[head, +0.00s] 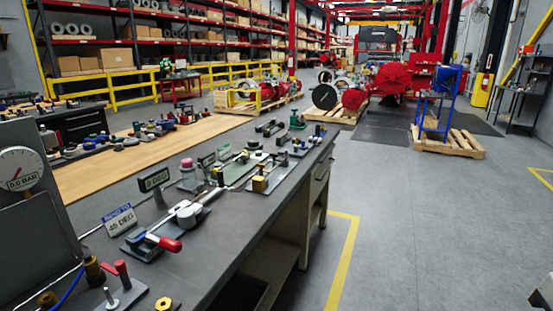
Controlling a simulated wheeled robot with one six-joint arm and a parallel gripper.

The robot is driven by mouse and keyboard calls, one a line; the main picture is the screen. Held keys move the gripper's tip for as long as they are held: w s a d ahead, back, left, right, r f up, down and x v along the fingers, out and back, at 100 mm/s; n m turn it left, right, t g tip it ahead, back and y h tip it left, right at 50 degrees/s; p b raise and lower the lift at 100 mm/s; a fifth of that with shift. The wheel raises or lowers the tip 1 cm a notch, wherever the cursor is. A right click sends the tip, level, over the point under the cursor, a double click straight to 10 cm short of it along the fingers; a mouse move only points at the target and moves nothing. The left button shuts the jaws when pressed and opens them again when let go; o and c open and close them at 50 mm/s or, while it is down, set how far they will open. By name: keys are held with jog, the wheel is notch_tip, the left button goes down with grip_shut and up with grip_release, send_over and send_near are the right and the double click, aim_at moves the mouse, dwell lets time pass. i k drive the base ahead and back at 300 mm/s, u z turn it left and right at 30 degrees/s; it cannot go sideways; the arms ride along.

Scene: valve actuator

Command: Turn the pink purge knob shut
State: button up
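A pink knob (187,163) sits on top of a small round fitting on the dark workbench (228,228), behind a small sign that reads 0 DEG. It is small in the head view, and whether it is open or shut cannot be told. My gripper does not show in this view. A light grey piece cut off at the bottom right corner may be part of my arm, but too little of it shows to tell.
A red-handled lever valve (165,242) and a BEND TO 45 DEG sign (119,219) stand nearer on the bench. A brass block (265,180) sits right of the knob. A gauge (20,169) reads 0.0 BAR at left. The floor right of the bench is clear.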

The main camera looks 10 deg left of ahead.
aim_at(187, 162)
jog(key=u, duration=0.4)
jog(key=k, duration=0.15)
jog(key=z, duration=1)
jog(key=i, duration=1.3)
jog(key=u, duration=1.3)
jog(key=i, duration=0.75)
jog(key=u, duration=1)
jog(key=i, duration=0.25)
jog(key=u, duration=0.3)
